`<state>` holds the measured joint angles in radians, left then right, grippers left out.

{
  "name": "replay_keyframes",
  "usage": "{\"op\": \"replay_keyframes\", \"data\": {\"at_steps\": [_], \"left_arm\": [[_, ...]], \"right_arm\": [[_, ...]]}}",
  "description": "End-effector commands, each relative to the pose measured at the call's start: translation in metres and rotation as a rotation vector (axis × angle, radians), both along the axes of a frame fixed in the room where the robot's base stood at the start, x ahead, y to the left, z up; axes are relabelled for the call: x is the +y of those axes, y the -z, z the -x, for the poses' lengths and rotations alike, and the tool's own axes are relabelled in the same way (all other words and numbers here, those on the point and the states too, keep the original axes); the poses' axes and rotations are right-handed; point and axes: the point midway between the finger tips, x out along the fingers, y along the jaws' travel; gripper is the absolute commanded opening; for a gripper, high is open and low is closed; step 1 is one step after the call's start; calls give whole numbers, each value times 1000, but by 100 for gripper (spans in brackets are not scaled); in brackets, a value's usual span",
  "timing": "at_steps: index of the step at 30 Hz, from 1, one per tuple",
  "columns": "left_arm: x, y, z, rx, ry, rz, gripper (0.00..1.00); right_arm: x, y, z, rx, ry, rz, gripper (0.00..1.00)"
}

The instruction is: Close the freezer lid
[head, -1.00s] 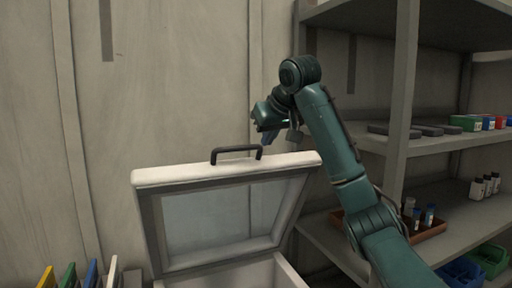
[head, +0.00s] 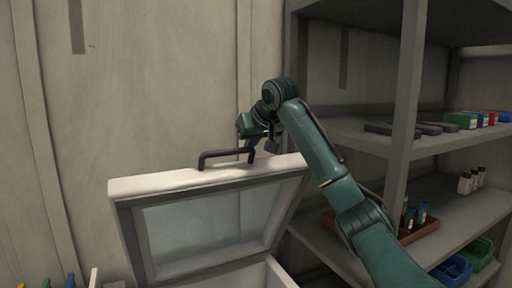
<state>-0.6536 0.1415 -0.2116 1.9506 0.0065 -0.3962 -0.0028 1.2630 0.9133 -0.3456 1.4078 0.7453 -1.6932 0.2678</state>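The freezer lid (head: 210,182) stands raised and tilted open in the head view, with a dark handle (head: 226,153) on its upper edge. Part of the white freezer body (head: 240,276) shows below it. My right gripper (head: 252,146) is at the right end of the handle, just behind the lid's top edge. The fingers are small, dark and partly hidden, so I cannot tell whether they are open or touching the handle. My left gripper is not in view.
A grey shelf rack (head: 402,130) stands at the right, close to my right arm. It holds a brown tray (head: 418,232), dark flat items and blue (head: 452,270) and green bins (head: 480,252). A plain wall is behind the lid. Several coloured upright items are at the lower left.

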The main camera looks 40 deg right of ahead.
Motion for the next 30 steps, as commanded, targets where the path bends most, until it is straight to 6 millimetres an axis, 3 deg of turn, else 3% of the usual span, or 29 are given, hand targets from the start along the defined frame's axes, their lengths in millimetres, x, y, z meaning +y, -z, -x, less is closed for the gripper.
{"op": "replay_keyframes", "data": {"at_steps": [9, 23, 30], "left_arm": [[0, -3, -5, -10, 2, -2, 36], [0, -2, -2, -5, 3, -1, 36], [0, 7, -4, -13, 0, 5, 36]], "right_arm": [[7, 12, 25, 1, 1, 3, 0], [8, 14, 27, -2, 1, 2, 0], [13, 24, 26, -28, -1, 11, 0]]}}
